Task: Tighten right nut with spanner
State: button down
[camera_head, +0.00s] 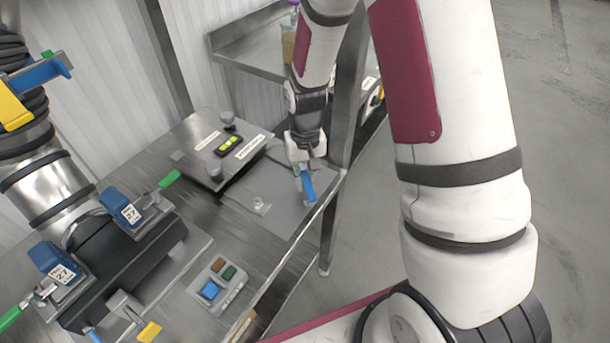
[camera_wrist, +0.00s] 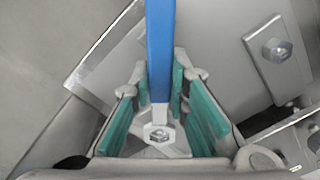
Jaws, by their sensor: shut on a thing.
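The spanner has a blue handle (camera_wrist: 161,45) and a pale metal head. Its handle also shows below my gripper in the head view (camera_head: 308,187). My gripper (camera_wrist: 160,82) is shut on the spanner, with green-padded fingers on either side of it. A hexagonal nut (camera_wrist: 159,136) shows at the spanner's head; I cannot tell whether the head is fully seated around it. Another nut (camera_wrist: 277,50) sits on a raised grey plate to the right in the wrist view. In the head view my gripper (camera_head: 304,163) is low over the plate and hides the nut there.
A grey plate (camera_head: 285,205) lies on the metal bench by its right edge. A panel with a black button box (camera_head: 229,146) stands behind left. A coloured button box (camera_head: 216,285) and pipework with blue-tagged clamps (camera_head: 122,207) are nearer. Open floor lies right.

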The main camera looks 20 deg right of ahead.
jog(key=shift+f, duration=0.75)
dwell(0.8)
jog(key=shift+w+a+m, duration=0.15)
jog(key=shift+a+m, duration=0.6)
jog(key=shift+m, duration=0.15)
jog(key=shift+w+a+m, duration=0.3)
jog(key=shift+a+m, duration=0.4)
jog(key=shift+m, duration=0.2)
